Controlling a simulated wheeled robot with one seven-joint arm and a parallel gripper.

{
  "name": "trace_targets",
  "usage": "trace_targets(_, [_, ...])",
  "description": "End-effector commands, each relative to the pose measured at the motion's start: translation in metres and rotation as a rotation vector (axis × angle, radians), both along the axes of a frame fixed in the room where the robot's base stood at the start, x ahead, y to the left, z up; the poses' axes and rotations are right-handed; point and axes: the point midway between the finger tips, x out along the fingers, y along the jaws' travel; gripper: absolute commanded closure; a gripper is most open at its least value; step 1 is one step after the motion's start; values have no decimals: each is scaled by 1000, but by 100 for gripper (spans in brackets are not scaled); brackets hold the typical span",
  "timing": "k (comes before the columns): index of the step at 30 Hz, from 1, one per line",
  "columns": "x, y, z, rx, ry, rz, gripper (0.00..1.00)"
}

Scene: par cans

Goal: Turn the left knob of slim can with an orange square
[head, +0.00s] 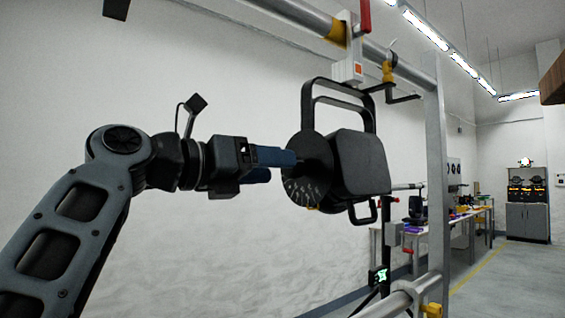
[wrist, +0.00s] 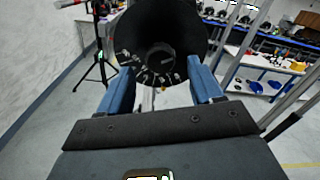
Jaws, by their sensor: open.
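The slim can (head: 358,162) is black and hangs from the overhead pipe in a yoke. An orange square (head: 358,69) shows on the pale box above it. Its round rear face (head: 308,178) is turned toward my gripper (head: 282,166). In the wrist view the rear face (wrist: 160,50) lies ahead, with small pale marks or fittings along its lower part; I cannot tell the left knob clearly among them. My gripper (wrist: 161,70) is open, its two blue fingers on either side of the face's lower part. Whether a fingertip touches the can is unclear.
A metal pipe frame (head: 437,170) stands right of the can, with a red handle (head: 365,16) above. A tripod stand (wrist: 100,45) shows at left in the wrist view. Workbenches (head: 455,222) and a grey cabinet (head: 527,222) stand farther back. The white wall side is clear.

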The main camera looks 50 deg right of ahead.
Motion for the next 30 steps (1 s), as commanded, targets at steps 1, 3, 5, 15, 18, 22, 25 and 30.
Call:
trace_targets(1, [-3,-7,2,0,0,-3,35])
trace_targets(3, [-6,-16,2,-1,0,-3,35])
trace_targets(5, [-7,-22,1,-1,0,-2,35])
trace_targets(15, [-10,-32,0,-2,1,0,35])
trace_targets(18, [-10,-32,0,-2,1,0,36])
trace_targets(22, [-10,-32,0,-2,1,0,48])
trace_targets(25, [-10,-32,0,-2,1,0,58])
trace_targets(30, [-10,-32,0,-2,1,0,74])
